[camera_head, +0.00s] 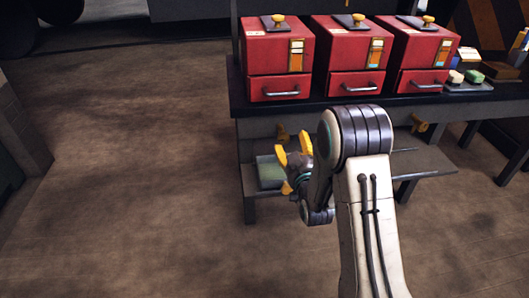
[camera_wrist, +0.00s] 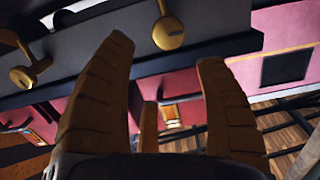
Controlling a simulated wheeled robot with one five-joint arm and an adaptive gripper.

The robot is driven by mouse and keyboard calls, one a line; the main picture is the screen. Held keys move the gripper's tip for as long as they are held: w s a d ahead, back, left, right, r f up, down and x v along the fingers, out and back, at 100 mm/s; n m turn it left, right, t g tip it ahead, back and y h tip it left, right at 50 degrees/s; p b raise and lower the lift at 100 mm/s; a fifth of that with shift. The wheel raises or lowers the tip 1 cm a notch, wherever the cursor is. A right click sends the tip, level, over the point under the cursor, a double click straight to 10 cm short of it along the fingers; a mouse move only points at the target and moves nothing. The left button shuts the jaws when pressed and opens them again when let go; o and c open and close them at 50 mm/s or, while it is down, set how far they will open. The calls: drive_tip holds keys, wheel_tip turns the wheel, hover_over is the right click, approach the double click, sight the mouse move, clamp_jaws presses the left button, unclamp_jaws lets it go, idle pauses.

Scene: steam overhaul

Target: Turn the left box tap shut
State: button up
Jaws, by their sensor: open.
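Three red boxes stand in a row on a dark bench. The left red box (camera_head: 278,52) has a drawer with a bar handle below. A brass tap (camera_head: 283,132) hangs under the bench edge below this box, partly behind my gripper (camera_head: 293,150). In the wrist view, which looks upside down, a brass tap (camera_wrist: 168,35) shows beyond and between my open fingers (camera_wrist: 165,55), apart from them. A second brass tap (camera_wrist: 22,77) shows at the left there. My gripper is open and holds nothing. How far the taps are turned is hard to tell.
The middle red box (camera_head: 349,50) and right red box (camera_head: 418,50) stand beside it. Another tap (camera_head: 419,123) is under the bench at right. A low shelf (camera_head: 425,165) carries a green box (camera_head: 270,172). The floor (camera_head: 130,190) at left is clear.

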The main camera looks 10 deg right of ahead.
sight(284, 138)
drive_tip(key=shift+t, duration=0.3)
drive_tip(key=shift+w+a+f+b, duration=0.3)
drive_tip(key=shift+w+b, duration=0.1)
drive_tip(key=shift+w, duration=0.85)
drive_tip(key=shift+w+a+f+b, duration=0.3)
drive_tip(key=shift+w+b, duration=0.1)
drive_tip(key=shift+w, duration=0.9)
drive_tip(key=shift+w+a+f+b, duration=0.2)
drive_tip(key=shift+w+f+b, duration=0.15)
drive_tip(key=shift+w, duration=0.9)
drive_tip(key=shift+r, duration=0.15)
drive_tip(key=c, duration=1.2)
